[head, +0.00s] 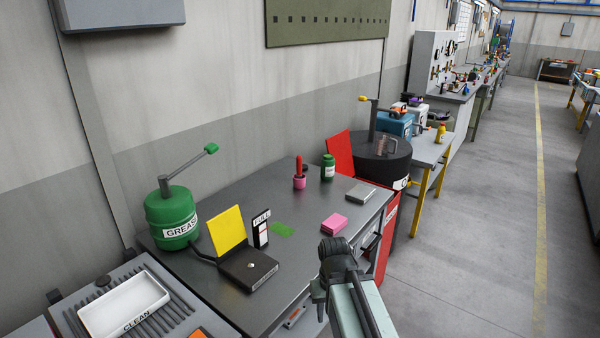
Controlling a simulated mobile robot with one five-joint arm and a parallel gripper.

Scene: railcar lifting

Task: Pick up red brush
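A red upright handle, which looks like the red brush (299,166), stands in a small pink pot (300,183) on the grey metal bench (330,190). Its lower end is hidden inside the pot. My arm rises from the bottom of the head view, with a dark joint at its upper end, in front of the bench's near edge. A small dark part that may be my gripper (318,292) shows at its left side. It is apart from the brush, and I cannot make out its fingers.
A green jar (327,168) stands right of the pot. Pink pads (334,223), a grey block (360,193), a "FULL" sign (261,229), a yellow-lidded box (248,268) and a green grease can (172,216) are around. A black drum (386,160) stands beyond the bench. The right-hand floor is clear.

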